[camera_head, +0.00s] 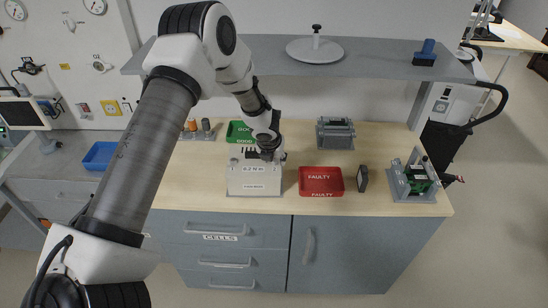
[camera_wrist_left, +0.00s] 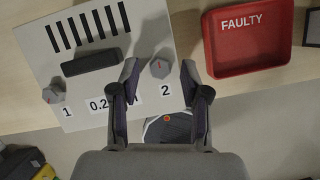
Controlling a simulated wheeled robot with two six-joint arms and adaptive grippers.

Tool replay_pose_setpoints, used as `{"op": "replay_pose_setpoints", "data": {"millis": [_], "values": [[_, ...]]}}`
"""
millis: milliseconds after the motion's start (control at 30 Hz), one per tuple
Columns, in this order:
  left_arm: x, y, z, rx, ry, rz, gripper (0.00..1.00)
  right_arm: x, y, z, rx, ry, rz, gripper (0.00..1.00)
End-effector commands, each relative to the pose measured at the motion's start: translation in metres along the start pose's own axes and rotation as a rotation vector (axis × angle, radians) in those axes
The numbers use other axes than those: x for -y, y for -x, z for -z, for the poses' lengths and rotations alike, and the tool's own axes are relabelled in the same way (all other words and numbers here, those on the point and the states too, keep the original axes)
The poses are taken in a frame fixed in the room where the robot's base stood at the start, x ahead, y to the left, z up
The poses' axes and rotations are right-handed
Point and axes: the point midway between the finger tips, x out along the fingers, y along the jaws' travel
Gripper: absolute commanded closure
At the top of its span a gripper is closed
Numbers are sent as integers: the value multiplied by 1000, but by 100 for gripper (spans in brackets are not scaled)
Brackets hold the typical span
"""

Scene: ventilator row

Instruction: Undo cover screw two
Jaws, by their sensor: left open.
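The light grey cover panel (camera_head: 254,180) lies on the wooden bench in the head view, below my left gripper (camera_head: 270,152). In the left wrist view the panel (camera_wrist_left: 110,30) has dark slots, a black bar handle (camera_wrist_left: 90,61) and two grey knob-like screws. Cover screw one (camera_wrist_left: 53,95) is by the label 1. My left gripper (camera_wrist_left: 160,72) is open, its fingertips on either side of screw two with gaps showing. I cannot tell the height of the tips. My right gripper is not in view.
A red FAULTY tray (camera_head: 320,182) sits just right of the panel, with a small dark block (camera_head: 362,178) beyond it. A green tray (camera_head: 239,132) is behind the panel. A grey shelf (camera_head: 270,52) overhangs the back. A green-board device (camera_head: 416,178) stands at the right.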

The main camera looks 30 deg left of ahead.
Motion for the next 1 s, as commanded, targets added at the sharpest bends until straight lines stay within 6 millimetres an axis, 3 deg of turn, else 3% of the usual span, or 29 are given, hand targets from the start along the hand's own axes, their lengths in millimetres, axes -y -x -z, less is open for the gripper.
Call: {"op": "replay_pose_setpoints", "data": {"millis": [33, 133, 667, 1000], "values": [[0, 0, 0, 0, 0, 0, 65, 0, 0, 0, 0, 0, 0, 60], [0, 0, 0, 0, 0, 0, 100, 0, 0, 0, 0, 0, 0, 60], [1, 0, 0, 0, 55, -23, 100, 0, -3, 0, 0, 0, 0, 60], [3, 0, -1, 2, 269, -112, 100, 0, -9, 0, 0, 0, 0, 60]]}}
